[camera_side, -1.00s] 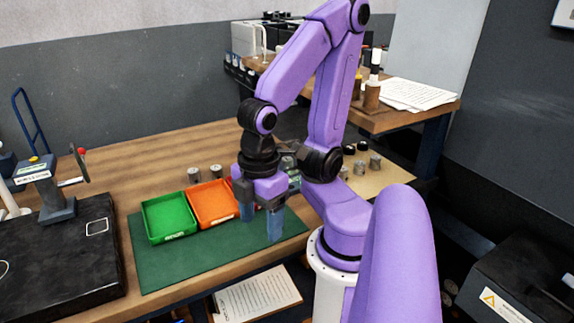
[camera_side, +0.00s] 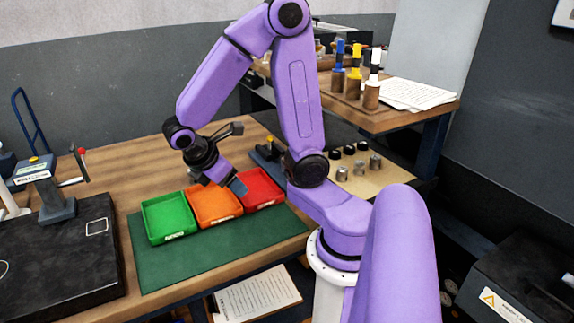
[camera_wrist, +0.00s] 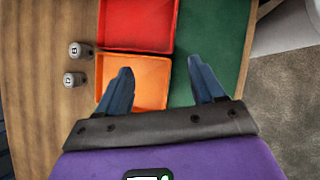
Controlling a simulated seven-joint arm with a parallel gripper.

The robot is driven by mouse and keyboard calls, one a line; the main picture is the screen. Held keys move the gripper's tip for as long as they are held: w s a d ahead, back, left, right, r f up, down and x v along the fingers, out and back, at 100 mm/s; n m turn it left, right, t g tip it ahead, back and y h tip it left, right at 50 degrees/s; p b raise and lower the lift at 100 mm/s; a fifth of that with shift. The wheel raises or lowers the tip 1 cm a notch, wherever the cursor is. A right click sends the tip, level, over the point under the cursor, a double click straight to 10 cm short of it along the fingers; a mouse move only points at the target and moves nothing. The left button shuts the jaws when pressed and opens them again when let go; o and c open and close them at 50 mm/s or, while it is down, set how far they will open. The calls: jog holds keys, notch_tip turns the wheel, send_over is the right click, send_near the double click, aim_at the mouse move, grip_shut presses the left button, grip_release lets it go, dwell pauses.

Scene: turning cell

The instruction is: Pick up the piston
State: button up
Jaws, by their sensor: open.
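Two small grey metal cylinders, which look like pistons, stand upright on the wood left of the trays in the wrist view: an upper one (camera_wrist: 80,50) and a lower one (camera_wrist: 74,79), each with a dark mark on top. My arm hides them in the side view. Several similar grey cylinders (camera_side: 359,168) and black ones (camera_side: 348,150) stand on a tan mat at the right. I cannot tell which is the piston meant. My gripper (camera_side: 238,187) is open, empty and tilted above the trays; in the wrist view its fingers (camera_wrist: 160,68) spread over the orange tray and green mat.
Green (camera_side: 168,218), orange (camera_side: 222,214) and red (camera_side: 262,190) trays stand in a row on the green mat (camera_side: 180,265). A lever press (camera_side: 55,195) stands on a black plate at the left. The mat's front strip is clear.

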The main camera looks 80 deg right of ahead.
jog(key=w+d+g+h, duration=0.2)
jog(key=d+g+h, duration=0.25)
jog(key=d, duration=0.65)
jog(key=shift+g+y, duration=0.25)
jog(key=shift+y, duration=0.2)
jog(key=x, duration=1.1)
jog(key=r+x, duration=0.1)
jog(key=x, duration=0.5)
jog(key=shift+w+d, duration=0.1)
jog(key=shift+d, duration=0.4)
grip_shut()
jog(key=shift+r, duration=0.15)
